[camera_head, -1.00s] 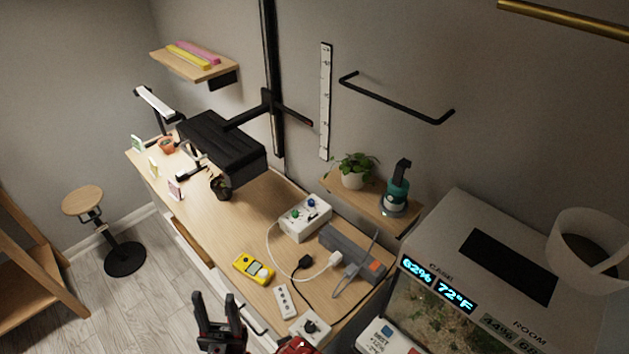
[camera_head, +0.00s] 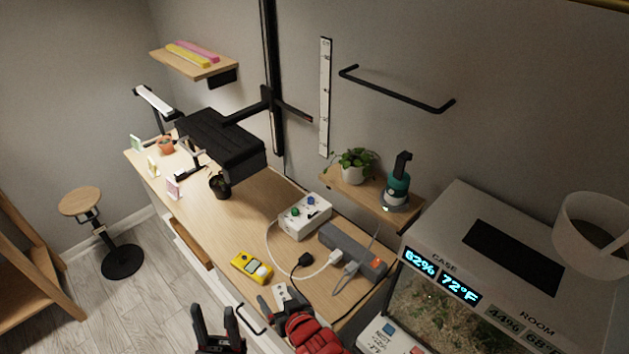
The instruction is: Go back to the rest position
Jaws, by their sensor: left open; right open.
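My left gripper (camera_head: 216,316) is at the bottom of the head view, in front of the desk's near edge. Its two black fingers stand apart with nothing between them. My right gripper (camera_head: 274,301) is just to the right, over the near edge of the desk (camera_head: 240,212), with its red housing toward the bottom edge. It is open, and I see nothing held in it. It covers most of a small white device (camera_head: 281,291) on the desk.
A yellow meter (camera_head: 251,268), a white box with knobs (camera_head: 304,216), a grey power strip (camera_head: 350,250) and loose cables lie on the desk. A glass case with a display (camera_head: 440,274) stands at the right. A stool (camera_head: 82,202) stands on open floor at left.

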